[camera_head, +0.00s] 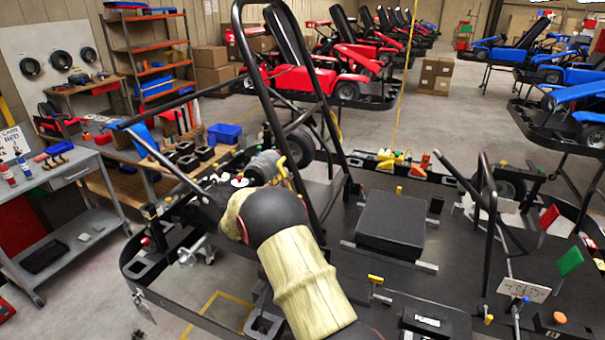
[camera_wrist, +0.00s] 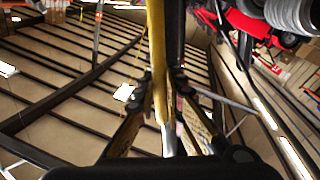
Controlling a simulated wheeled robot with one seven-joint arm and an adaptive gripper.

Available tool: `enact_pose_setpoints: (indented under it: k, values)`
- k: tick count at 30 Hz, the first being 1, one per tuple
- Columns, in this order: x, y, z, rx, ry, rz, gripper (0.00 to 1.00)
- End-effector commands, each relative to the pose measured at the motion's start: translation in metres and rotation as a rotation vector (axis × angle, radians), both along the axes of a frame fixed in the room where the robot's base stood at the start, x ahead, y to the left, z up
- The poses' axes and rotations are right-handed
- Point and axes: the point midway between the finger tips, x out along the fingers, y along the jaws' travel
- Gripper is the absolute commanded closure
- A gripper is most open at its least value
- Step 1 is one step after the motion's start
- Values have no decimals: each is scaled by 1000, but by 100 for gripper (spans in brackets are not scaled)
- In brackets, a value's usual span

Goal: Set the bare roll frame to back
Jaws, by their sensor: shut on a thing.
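A second, lower black tube frame (camera_head: 492,205) stands at the right of the same kart. My gripper (camera_head: 284,168) is at the foot of the tall frame, beside its left tube. In the wrist view my gripper (camera_wrist: 165,110) is shut around a yellow bar (camera_wrist: 156,45), with a black tube (camera_wrist: 175,40) close beside it. My own wrist hides part of the grip in the head view.
A black box-like block (camera_head: 390,222) sits on the kart deck, with small coloured knobs (camera_head: 400,165) behind it. A grey cart (camera_head: 70,190) and a bench with blue bins (camera_head: 224,133) stand left. Small red and green flags (camera_head: 570,261) rise at the right.

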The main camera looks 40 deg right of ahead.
Motion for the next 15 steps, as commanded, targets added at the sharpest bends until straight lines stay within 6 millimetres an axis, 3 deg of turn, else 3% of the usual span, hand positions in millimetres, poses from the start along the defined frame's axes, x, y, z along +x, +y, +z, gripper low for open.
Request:
enact_pose_setpoints:
  k: [6, 15]
  values:
    - [26, 13, -12, -44, 75, -5, 100]
    - [41, 20, -21, -68, 122, -6, 100]
